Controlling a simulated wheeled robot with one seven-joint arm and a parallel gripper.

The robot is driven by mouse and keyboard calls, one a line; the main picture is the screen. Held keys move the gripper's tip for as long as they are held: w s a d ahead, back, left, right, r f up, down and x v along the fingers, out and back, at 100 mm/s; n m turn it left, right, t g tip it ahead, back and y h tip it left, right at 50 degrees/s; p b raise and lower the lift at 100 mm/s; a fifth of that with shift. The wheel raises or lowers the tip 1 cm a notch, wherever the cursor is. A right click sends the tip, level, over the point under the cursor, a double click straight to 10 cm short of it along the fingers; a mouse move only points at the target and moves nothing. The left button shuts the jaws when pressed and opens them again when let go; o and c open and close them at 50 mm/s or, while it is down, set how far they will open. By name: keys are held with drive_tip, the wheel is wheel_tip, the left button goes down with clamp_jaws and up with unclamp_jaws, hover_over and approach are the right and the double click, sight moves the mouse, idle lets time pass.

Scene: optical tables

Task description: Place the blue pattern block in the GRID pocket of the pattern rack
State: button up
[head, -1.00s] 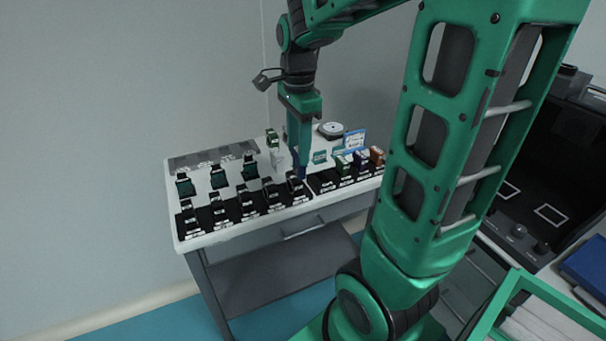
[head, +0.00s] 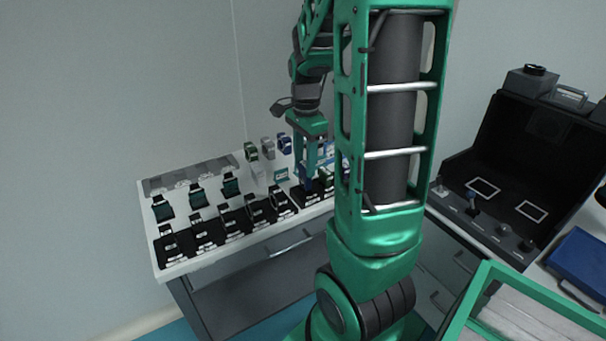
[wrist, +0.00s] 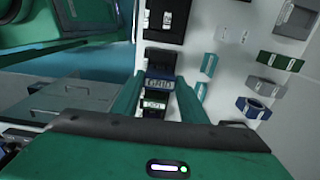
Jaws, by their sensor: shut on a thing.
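My gripper (head: 308,184) is shut on the blue pattern block (wrist: 159,74), which shows between the two green fingertips in the wrist view. White GRID lettering shows at the block; I cannot tell whether it is on the block or on the pocket label. In the head view the fingers point down at the left end of the pattern rack (head: 303,198), a black row at the table's front. A green block (head: 326,178) stands in the rack just right of the fingers. I cannot tell whether the blue block touches the pocket floor. My arm column hides the rack's right part.
Several black holders (head: 231,221) line the table front to the left. A green block (head: 251,151), a grey block (head: 268,147) and another blue block (head: 285,143) stand at the back. The white tabletop (head: 222,185) has bare patches between them.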

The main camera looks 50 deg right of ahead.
drive_tip(key=shift+s+d+f, duration=0.1)
drive_tip(key=shift+d+f, duration=0.1)
drive_tip(key=shift+f, duration=1.95)
drive_tip(key=o, duration=1.1)
drive_tip(key=shift+f, duration=0.1)
wheel_tip(320, 180, up, 12)
drive_tip(key=shift+r, duration=0.1)
drive_tip(key=s+a+f+n, duration=0.1)
drive_tip(key=s+a+n, duration=0.2)
drive_tip(key=s, duration=0.3)
drive_tip(key=s+a+f+n, duration=0.1)
drive_tip(key=s+a+n, duration=0.3)
drive_tip(key=s+n, duration=0.1)
drive_tip(key=s+a+f+n, duration=0.2)
drive_tip(key=s+a+n, duration=0.2)
drive_tip(key=s+n, duration=0.2)
drive_tip(key=shift+s+a, duration=0.25)
drive_tip(key=shift+s, duration=0.1)
